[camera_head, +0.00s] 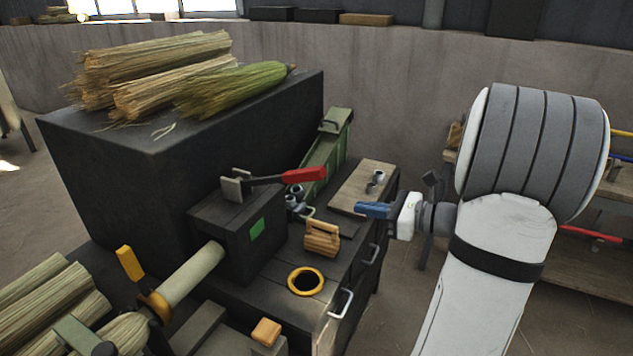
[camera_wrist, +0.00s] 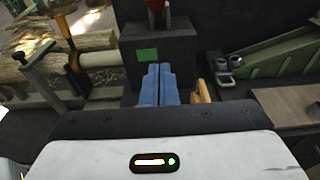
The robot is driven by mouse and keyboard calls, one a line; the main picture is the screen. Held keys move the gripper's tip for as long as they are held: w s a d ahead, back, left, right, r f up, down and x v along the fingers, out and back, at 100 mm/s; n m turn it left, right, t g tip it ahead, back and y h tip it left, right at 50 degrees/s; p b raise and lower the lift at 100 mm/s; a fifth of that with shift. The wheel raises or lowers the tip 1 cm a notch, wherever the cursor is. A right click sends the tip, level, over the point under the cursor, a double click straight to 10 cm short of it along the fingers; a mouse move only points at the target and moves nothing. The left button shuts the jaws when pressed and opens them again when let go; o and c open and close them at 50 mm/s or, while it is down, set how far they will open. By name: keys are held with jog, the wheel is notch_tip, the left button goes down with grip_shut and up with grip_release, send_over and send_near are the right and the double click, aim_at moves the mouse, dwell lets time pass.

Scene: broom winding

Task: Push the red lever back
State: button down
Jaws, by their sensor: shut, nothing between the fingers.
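The red lever (camera_head: 304,175) has a red grip on a dark arm, pivoted on a metal bracket on top of a dark box (camera_head: 238,240) with a green square. In the head view the grip points right, toward my gripper's side. In the wrist view the red lever (camera_wrist: 156,5) shows only in part at the top edge, above the box (camera_wrist: 158,55). My gripper (camera_head: 374,210) has blue fingers, shut and empty, to the right of the lever and apart from it. In the wrist view the fingers (camera_wrist: 160,82) point toward the box front.
A wooden-handled block (camera_head: 322,238) and a yellow ring (camera_head: 306,281) sit on the dark bench. A green sloped rail (camera_head: 335,140) stands behind the lever. A wooden board (camera_head: 362,186) lies near my fingers. Straw bundles (camera_head: 150,75) lie on the large dark block.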

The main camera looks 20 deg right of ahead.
jog(key=w+a+r+p, duration=0.2)
jog(key=w+a, duration=0.6)
dwell(0.4)
jog(key=shift+w+r+p, duration=0.1)
jog(key=shift+r+p, duration=0.1)
jog(key=shift+p, duration=0.2)
